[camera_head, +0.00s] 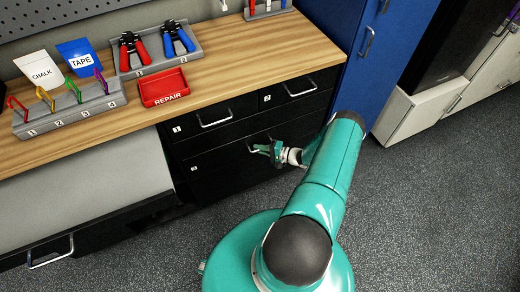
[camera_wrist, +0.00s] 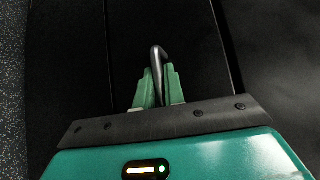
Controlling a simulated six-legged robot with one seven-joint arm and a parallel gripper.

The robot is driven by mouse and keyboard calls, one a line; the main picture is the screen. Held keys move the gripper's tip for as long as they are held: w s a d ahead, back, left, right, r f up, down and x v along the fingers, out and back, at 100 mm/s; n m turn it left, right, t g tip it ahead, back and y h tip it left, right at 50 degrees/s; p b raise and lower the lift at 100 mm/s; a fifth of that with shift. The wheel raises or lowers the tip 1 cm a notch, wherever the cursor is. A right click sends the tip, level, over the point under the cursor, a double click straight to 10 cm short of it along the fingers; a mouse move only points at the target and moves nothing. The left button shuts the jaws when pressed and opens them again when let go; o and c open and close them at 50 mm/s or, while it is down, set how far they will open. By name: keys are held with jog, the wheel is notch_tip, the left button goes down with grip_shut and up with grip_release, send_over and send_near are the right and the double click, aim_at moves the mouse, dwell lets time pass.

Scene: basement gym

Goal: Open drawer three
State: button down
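Drawer three (camera_head: 225,178) is the wide black drawer below drawers 1 and 2, with a white "3" label at its upper left. Its front looks flush with the cabinet. My gripper (camera_head: 262,150) is at its metal handle (camera_head: 250,147), partly covering it. In the wrist view, the green fingers (camera_wrist: 159,82) stand on both sides of the handle (camera_wrist: 157,55), close against it, and look shut on it. The drawer's right part is hidden behind my arm in the head view.
Drawer 1 (camera_head: 215,118) and drawer 2 (camera_head: 300,88) look closed. A low drawer (camera_head: 80,235) at the left sticks out. The wooden bench top (camera_head: 225,70) holds tool racks and a red REPAIR tray (camera_head: 164,88). A blue cabinet (camera_head: 385,60) stands right. The grey floor (camera_head: 440,210) is clear.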

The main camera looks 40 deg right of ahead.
jog(key=shift+s, duration=0.1)
jog(key=s+a, duration=0.3)
jog(key=s, duration=0.8)
jog(key=s+a, duration=0.3)
jog(key=s, duration=0.9)
jog(key=shift+a, duration=0.4)
jog(key=c, duration=1.8)
grip_release()
jog(key=shift+o, duration=0.2)
jog(key=shift+s, duration=0.15)
jog(key=v, duration=1.3)
jog(key=shift+s+d, duration=0.25)
jog(key=shift+r, duration=0.1)
